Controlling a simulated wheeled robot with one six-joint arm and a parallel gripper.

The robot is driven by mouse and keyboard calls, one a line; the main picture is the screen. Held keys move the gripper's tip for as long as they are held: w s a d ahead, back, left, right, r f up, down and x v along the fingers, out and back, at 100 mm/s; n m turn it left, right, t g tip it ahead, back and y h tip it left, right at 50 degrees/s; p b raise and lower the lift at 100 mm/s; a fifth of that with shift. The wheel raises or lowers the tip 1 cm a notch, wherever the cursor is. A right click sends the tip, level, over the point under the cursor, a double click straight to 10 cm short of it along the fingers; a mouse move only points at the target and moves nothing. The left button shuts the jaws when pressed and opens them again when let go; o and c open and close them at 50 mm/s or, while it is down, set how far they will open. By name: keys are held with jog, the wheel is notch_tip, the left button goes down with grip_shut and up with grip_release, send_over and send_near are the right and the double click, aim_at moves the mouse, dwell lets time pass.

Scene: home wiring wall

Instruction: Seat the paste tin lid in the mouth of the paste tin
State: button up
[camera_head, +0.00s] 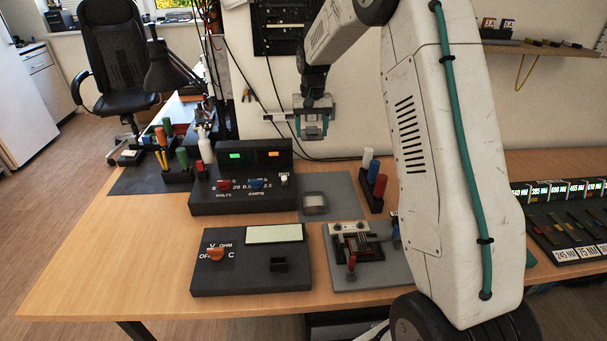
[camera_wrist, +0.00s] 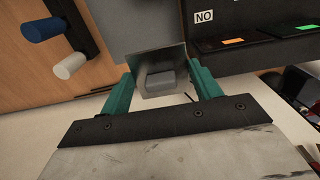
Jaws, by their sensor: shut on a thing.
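My gripper (camera_head: 312,128) is raised in the air above the back of the table. In the wrist view its two green fingers (camera_wrist: 163,88) are shut on the paste tin lid (camera_wrist: 160,57), a grey square plate with a small block-shaped grip. In the head view the lid is hard to make out between the fingers. The paste tin (camera_head: 314,203) looks like a small square grey box with a pale inside, standing on a grey mat (camera_head: 341,184). The gripper is well above the tin and apart from it. In the wrist view I cannot see the tin.
A black meter box (camera_head: 240,190) stands left of the tin. A rack with white, blue and red handles (camera_head: 372,185) stands to its right. In front are another meter box (camera_head: 250,275) and a grey board with a clamp (camera_head: 360,255). The wall is close behind the gripper.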

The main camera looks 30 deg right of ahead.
aim_at(311, 182)
jog(key=shift+w+a, duration=0.1)
jog(key=shift+w, duration=0.1)
jog(key=shift+f, duration=0.4)
notch_tip(311, 182, down, 17)
jog(key=shift+s+r, duration=0.1)
jog(key=shift+r, duration=0.05)
jog(key=o, duration=1)
jog(key=shift+f, duration=0.2)
